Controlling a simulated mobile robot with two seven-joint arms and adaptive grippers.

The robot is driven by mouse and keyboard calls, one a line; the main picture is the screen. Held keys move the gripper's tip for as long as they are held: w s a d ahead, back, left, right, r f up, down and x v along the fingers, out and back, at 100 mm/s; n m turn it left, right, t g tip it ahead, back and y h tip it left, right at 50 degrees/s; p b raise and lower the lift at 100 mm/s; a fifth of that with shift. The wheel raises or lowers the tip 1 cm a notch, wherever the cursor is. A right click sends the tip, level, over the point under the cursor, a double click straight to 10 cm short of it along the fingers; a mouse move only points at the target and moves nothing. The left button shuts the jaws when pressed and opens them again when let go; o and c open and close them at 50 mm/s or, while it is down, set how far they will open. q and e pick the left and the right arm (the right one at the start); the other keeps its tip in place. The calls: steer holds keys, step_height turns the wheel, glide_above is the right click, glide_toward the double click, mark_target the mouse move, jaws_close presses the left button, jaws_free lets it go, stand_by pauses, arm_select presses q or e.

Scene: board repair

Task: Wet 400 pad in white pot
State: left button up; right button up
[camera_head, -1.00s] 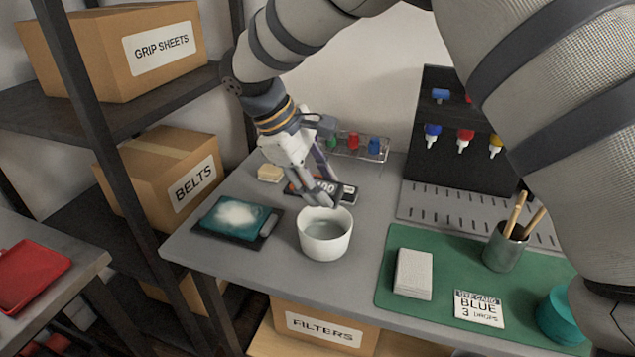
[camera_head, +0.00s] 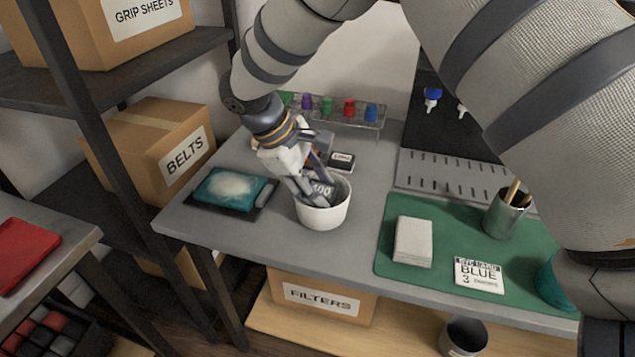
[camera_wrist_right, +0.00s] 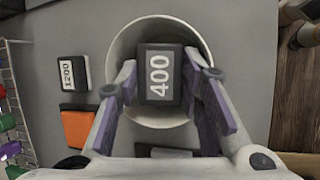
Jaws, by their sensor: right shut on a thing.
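The dark pad with a grey "400" label (camera_wrist_right: 160,75) is between the fingers of my right gripper (camera_wrist_right: 163,88), which is shut on it. The right wrist view shows the pad over the mouth of the white pot (camera_wrist_right: 196,38). In the head view my right gripper (camera_head: 316,196) points down into the white pot (camera_head: 323,217), and the "400" label (camera_head: 321,188) shows at the rim. How deep the pad is, and whether it touches water, I cannot tell. My left gripper is not in view.
A "1200" pad (camera_wrist_right: 73,73) and an orange block (camera_wrist_right: 77,128) lie beside the pot in the wrist view. A teal packet on a dark tray (camera_head: 228,189) is left of the pot. A green mat (camera_head: 390,262) with a white block (camera_head: 413,242) is to the right.

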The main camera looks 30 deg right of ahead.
step_height(320, 180, up, 5)
steer(key=shift+r+p, duration=0.1)
steer(key=shift+p, duration=0.55)
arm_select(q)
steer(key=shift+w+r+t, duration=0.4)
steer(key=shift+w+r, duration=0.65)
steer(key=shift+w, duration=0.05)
arm_select(e)
steer(key=shift+r, duration=0.95)
arm_select(q)
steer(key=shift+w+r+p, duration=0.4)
steer(key=shift+p, duration=0.05)
arm_select(e)
step_height(320, 180, up, 4)
stand_by(0.5)
